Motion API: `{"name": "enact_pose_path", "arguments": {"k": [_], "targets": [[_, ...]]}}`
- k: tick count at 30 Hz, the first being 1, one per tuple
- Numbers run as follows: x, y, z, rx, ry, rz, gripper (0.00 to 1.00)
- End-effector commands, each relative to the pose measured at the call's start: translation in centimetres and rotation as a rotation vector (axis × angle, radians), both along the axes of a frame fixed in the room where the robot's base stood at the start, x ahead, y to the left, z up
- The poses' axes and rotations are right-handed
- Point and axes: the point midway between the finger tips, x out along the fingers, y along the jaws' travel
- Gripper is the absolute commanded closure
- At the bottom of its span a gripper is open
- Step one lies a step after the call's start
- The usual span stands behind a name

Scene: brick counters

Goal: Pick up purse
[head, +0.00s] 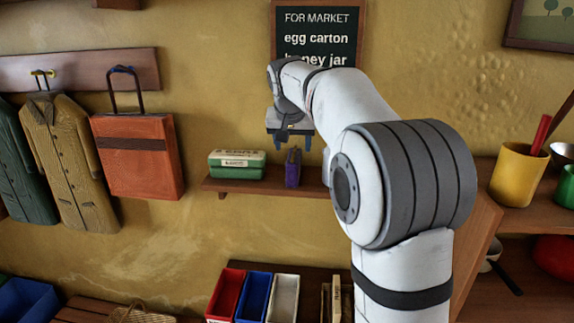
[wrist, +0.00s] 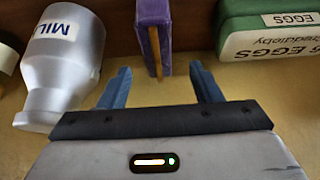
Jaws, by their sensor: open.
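The purse appears to be the small purple item (head: 292,168) standing upright on the wooden wall shelf in the head view. It also shows in the wrist view as a narrow purple block (wrist: 152,35) with a tan edge strip. My gripper (head: 290,142) is above it in the head view, pointing down. In the wrist view my gripper (wrist: 160,70) has its two blue fingers spread apart with nothing between them. The purple item lies just beyond the fingertips, roughly in line with the gap. Its lower end is hard to judge.
A green egg carton (head: 237,164) stands left of it on the shelf (head: 262,187). A silver milk bottle (wrist: 65,62) is close by on the other side. A chalkboard (head: 318,35) hangs behind my arm. Red, blue and white bins (head: 257,295) sit below.

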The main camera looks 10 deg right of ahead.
Motion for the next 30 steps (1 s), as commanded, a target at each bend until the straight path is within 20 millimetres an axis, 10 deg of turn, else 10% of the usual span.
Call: {"name": "enact_pose_path", "arguments": {"k": [22,30], "targets": [[2.8,-1.1,-5.9,0.000,0.000,0.001,0.42],[2.8,-1.1,-5.9,0.000,0.000,0.000,0.62]]}}
